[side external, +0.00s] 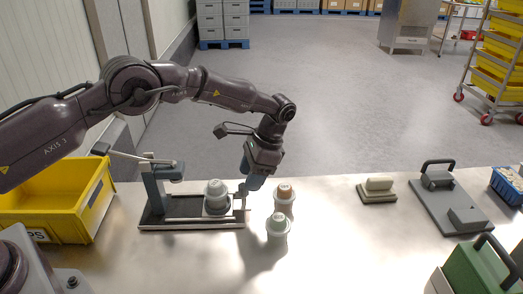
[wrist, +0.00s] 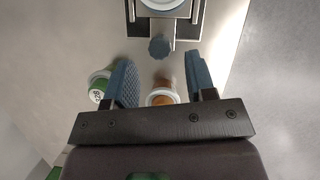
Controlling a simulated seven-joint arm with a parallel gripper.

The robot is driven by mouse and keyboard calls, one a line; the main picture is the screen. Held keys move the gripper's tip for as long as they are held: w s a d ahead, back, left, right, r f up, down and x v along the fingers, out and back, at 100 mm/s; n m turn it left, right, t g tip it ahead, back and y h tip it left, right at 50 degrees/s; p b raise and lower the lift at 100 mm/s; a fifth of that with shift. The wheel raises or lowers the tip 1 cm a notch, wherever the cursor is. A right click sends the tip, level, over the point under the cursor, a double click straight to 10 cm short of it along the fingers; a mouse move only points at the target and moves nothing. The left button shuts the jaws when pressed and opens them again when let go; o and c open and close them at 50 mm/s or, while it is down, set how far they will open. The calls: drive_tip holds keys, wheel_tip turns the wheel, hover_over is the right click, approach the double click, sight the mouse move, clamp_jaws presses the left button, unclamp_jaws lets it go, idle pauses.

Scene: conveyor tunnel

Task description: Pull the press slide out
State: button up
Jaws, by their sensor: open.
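The press (side external: 158,186) stands on the table with a long lever, and its slide lies on a dark base with rails (side external: 182,224). A pale capped cup (side external: 217,190) sits on the slide. The slide's blue knob (wrist: 159,46) points toward my gripper in the wrist view. My gripper (side external: 247,190) is at the right end of the press, pointing down. In the wrist view my gripper (wrist: 158,62) is open and empty, with the knob lined up between its fingertips. I cannot tell how far the knob is below the fingertips.
A yellow bin (side external: 75,215) is at the left. A grey plate with handle (side external: 455,208) and a pale block (side external: 378,190) are right.

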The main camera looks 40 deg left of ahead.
drive_tip(key=v, duration=0.9)
drive_tip(key=shift+r, duration=0.2)
drive_tip(key=shift+d, duration=0.15)
